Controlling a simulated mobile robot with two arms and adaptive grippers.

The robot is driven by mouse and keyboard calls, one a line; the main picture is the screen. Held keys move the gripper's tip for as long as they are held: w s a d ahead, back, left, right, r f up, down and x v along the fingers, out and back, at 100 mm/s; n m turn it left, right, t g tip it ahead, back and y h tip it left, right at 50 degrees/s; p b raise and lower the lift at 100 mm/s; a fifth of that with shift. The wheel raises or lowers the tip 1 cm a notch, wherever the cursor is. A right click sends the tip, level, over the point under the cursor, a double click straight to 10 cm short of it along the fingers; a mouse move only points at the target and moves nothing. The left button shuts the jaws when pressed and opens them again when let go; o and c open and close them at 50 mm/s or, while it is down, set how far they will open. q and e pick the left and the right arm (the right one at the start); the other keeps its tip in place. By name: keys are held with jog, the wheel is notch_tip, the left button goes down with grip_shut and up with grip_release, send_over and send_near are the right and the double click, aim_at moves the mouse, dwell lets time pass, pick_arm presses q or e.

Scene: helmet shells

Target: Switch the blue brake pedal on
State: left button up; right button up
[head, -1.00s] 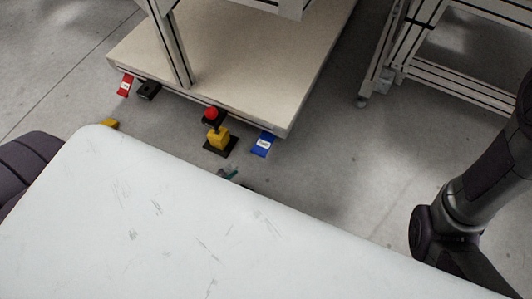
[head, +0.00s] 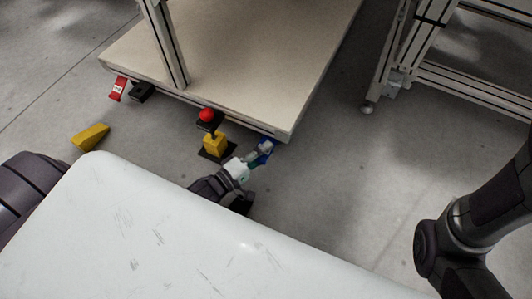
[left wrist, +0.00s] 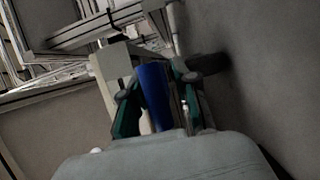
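The blue brake pedal (head: 268,147) is low at the front right corner of the wooden platform, partly hidden by my left gripper (head: 260,155). In the left wrist view the blue pedal (left wrist: 154,92) stands between the two green-padded fingers (left wrist: 160,100). The fingers are apart, with a gap to the right of the blue; whether either finger touches it I cannot tell. Only a part of my right arm shows at the right of the head view; its gripper is out of the picture.
A red button on a yellow post (head: 210,130) stands just left of my left gripper. A red pedal (head: 118,88) is at the platform's left end, with a yellow wedge (head: 90,137) on the floor. The platform edge (head: 230,115) is close behind. Floor to the right is clear.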

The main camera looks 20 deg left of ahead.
pick_arm(q)
jog(key=shift+w+d, duration=0.15)
jog(key=shift+w, duration=0.15)
grip_shut()
